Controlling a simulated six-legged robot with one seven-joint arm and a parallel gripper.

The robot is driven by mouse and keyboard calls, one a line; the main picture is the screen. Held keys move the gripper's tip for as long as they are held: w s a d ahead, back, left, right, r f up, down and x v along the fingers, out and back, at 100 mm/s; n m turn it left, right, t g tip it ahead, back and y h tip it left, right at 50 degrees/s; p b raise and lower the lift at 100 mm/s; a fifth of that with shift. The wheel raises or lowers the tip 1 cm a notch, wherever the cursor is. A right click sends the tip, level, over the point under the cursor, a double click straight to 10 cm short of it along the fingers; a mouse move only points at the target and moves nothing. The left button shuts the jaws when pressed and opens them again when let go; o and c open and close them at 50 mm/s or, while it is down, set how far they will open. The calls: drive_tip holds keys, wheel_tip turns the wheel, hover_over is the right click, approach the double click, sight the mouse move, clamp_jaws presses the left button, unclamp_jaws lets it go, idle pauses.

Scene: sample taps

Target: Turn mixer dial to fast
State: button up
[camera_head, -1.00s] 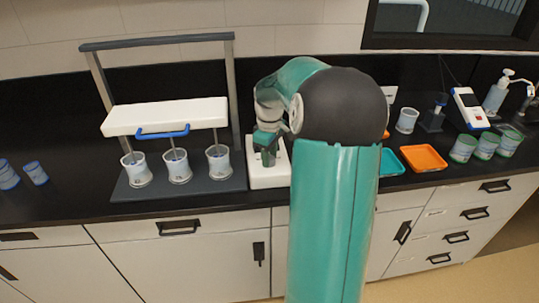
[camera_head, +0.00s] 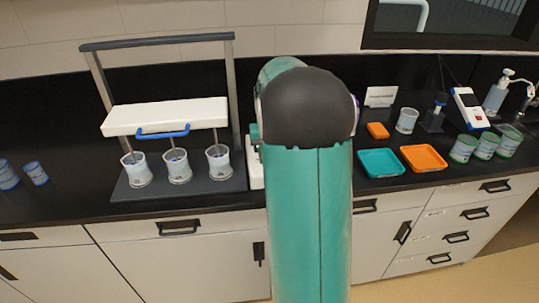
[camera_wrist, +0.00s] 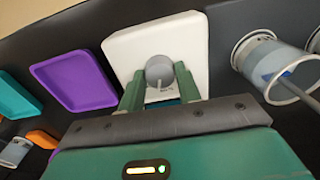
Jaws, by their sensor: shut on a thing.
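The mixer dial (camera_wrist: 159,70) is a round grey knob on a white box (camera_wrist: 125,50) in the wrist view. My gripper (camera_wrist: 158,74) has its two green fingers on either side of the dial, shut on it. Small marks show below the knob, but I cannot read them or tell the setting. In the head view only the left edge of the white box (camera_head: 256,174) shows. My arm hides the dial and most of the gripper there.
Left of the white box stands a frame with a white bar (camera_head: 165,115), a blue handle (camera_head: 163,132) and three stirred beakers. To the right lie a teal tray (camera_head: 381,162) and an orange tray (camera_head: 424,158). A purple tray (camera_wrist: 72,82) shows in the wrist view.

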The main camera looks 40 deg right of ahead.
drive_tip(key=m, duration=0.6)
drive_tip(key=shift+m, duration=0.3)
idle(0.4)
drive_tip(key=o, duration=1)
drive_tip(key=shift+c, duration=0.2)
drive_tip(key=shift+r, duration=0.1)
wheel_tip(320, 180, up, 14)
